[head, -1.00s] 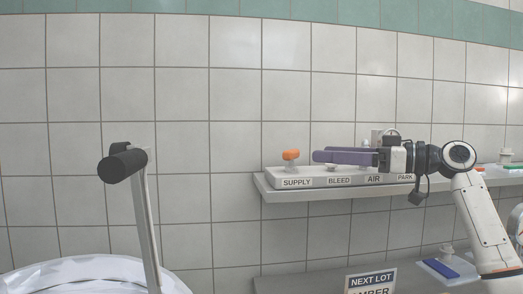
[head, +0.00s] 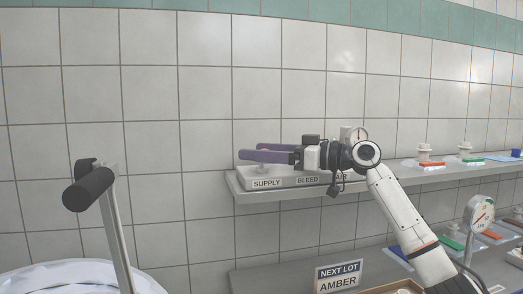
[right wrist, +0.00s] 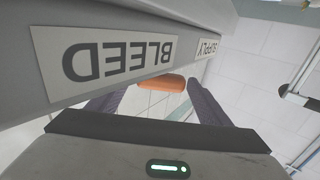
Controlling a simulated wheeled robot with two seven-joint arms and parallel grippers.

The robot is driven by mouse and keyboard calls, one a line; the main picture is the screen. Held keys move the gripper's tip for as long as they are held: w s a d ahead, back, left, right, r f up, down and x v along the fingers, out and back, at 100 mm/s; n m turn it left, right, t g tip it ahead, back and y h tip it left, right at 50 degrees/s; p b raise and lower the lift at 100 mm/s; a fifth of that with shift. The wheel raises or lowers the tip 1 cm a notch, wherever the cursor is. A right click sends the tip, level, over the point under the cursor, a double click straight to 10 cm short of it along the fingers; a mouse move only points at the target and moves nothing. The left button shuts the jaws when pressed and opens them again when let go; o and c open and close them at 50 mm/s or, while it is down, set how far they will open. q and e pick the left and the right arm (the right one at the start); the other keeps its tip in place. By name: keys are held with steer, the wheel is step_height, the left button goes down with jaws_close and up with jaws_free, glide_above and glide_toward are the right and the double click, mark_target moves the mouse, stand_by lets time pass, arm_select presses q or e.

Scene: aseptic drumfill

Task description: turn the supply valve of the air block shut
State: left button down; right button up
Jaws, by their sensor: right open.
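The air block (head: 249,171) is a pale box on the wall shelf, with labels SUPPLY, BLEED and AIR. The supply valve's orange handle (head: 268,149) shows only as a sliver behind my right gripper's purple finger in the head view. In the right wrist view the orange handle (right wrist: 162,83) lies crosswise between the fingers, near their tips. My right gripper (head: 250,153) is open, with one finger on each side of the handle. I cannot tell whether either finger touches it. The bleed valve is hidden behind the gripper. My left gripper is not in view.
The shelf (head: 290,193) runs along the tiled wall. A gauge (head: 357,135) stands behind my right wrist. White fittings on coloured trays (head: 432,166) sit further right. A NEXT LOT AMBER sign (head: 338,277) stands below. A black-gripped lever (head: 88,189) rises at left.

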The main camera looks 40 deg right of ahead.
steer(key=shift+c, duration=0.4)
steer(key=c, duration=1)
steer(key=shift+o, duration=0.2)
